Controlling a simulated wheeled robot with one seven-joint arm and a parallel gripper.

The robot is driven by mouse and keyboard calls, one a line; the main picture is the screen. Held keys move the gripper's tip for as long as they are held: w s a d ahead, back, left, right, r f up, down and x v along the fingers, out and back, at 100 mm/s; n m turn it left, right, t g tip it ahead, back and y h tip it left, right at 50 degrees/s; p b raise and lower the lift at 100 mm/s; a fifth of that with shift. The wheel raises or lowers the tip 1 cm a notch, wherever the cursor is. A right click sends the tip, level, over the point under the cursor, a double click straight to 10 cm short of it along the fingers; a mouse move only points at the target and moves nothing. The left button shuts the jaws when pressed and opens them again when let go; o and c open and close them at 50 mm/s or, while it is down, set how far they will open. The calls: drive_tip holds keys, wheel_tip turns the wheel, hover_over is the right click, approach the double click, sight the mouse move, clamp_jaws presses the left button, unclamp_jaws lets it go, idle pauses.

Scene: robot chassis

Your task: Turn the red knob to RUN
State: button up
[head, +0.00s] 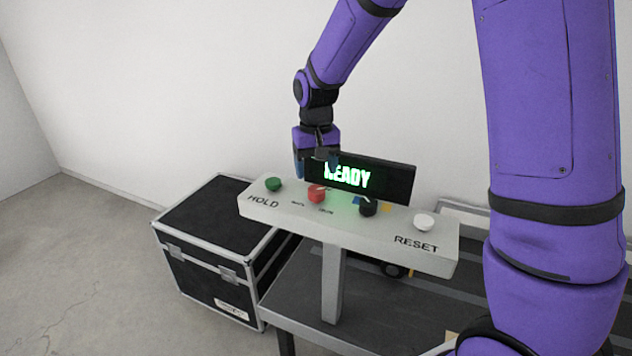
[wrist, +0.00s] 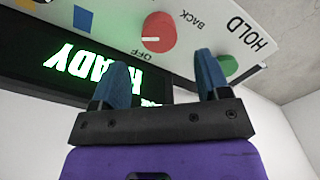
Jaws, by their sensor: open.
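The red knob (head: 317,195) sits on top of the pale control panel (head: 290,208), right of the green button. In the wrist view the red knob (wrist: 160,28) has a white mark on it toward the OFF label (wrist: 151,51). A BACK label shows beside it; I cannot read a RUN label. My gripper (head: 316,174) is above and behind the knob, near the display. In the wrist view my gripper (wrist: 162,60) has two blue fingers spread apart with nothing between them. The knob lies beyond the fingertips, apparently not touched.
A display (head: 385,178) reading READY stands behind the knobs. A green button (head: 273,184) by HOLD, a black knob (head: 368,207) and a white button (head: 424,222) by RESET share the panel. A black case (head: 215,225) stands left. Open floor lies further left.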

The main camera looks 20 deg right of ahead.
sight(316, 188)
drive_tip(key=shift+r, duration=2.7)
